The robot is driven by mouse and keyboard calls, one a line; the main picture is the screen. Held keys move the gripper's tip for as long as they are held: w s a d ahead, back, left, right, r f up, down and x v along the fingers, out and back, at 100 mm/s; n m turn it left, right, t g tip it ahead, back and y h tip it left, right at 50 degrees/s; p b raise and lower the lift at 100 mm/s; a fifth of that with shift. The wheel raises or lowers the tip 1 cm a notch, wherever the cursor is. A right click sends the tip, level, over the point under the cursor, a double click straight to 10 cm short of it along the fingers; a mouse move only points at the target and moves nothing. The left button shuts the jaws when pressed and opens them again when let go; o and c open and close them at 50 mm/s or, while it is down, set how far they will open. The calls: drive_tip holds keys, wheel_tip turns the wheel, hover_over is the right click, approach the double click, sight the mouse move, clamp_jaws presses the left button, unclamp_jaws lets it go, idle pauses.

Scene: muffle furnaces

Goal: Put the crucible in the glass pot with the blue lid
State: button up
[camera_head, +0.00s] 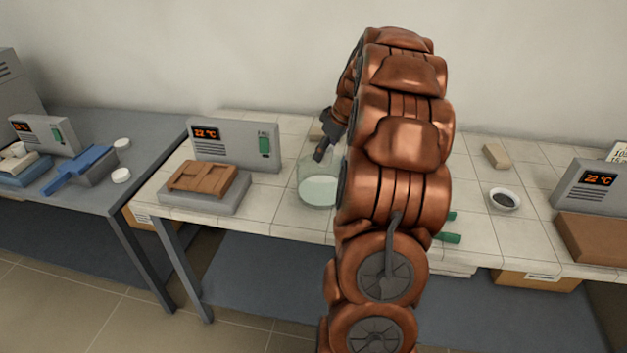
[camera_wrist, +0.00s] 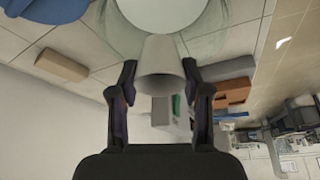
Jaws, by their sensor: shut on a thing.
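My gripper (camera_head: 322,148) is above the glass pot (camera_head: 318,188) in the head view. In the wrist view my gripper (camera_wrist: 160,75) is shut on the crucible (camera_wrist: 160,60), a pale grey tapered cup held between both fingers. The glass pot (camera_wrist: 222,40) shows just past the crucible there, open and with a whitish round inside. I cannot tell whether the crucible's end is inside the pot's rim or above it. A blue piece (camera_wrist: 24,30) at the wrist view's upper left may be the lid. My arm hides much of the middle table in the head view.
A furnace with a display (camera_head: 235,145) and a brown slab on a grey block (camera_head: 203,182) stand left of the pot. A tan block (camera_wrist: 61,66) lies near it. On the right are a dark-filled dish (camera_head: 504,199) and another furnace (camera_head: 596,188).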

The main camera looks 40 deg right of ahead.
sight(322, 165)
drive_tip(key=f, duration=0.3)
drive_tip(key=f+p, duration=0.1)
drive_tip(key=f, duration=0.1)
drive_tip(key=shift+w+a, duration=0.2)
drive_tip(key=shift+a, duration=0.15)
wheel_tip(322, 165, down, 4)
drive_tip(key=shift+f+p, duration=0.15)
drive_tip(key=shift+p, duration=0.35)
drive_tip(key=shift+f+b, duration=0.25)
drive_tip(key=shift+b, duration=0.05)
drive_tip(key=o, duration=1.2)
drive_tip(key=shift+c, duration=0.2)
drive_tip(key=shift+r, duration=0.15)
drive_tip(key=shift+r+p, duration=0.15)
drive_tip(key=shift+p, duration=0.2)
drive_tip(key=b+v, duration=0.3)
drive_tip(key=v, duration=0.9)
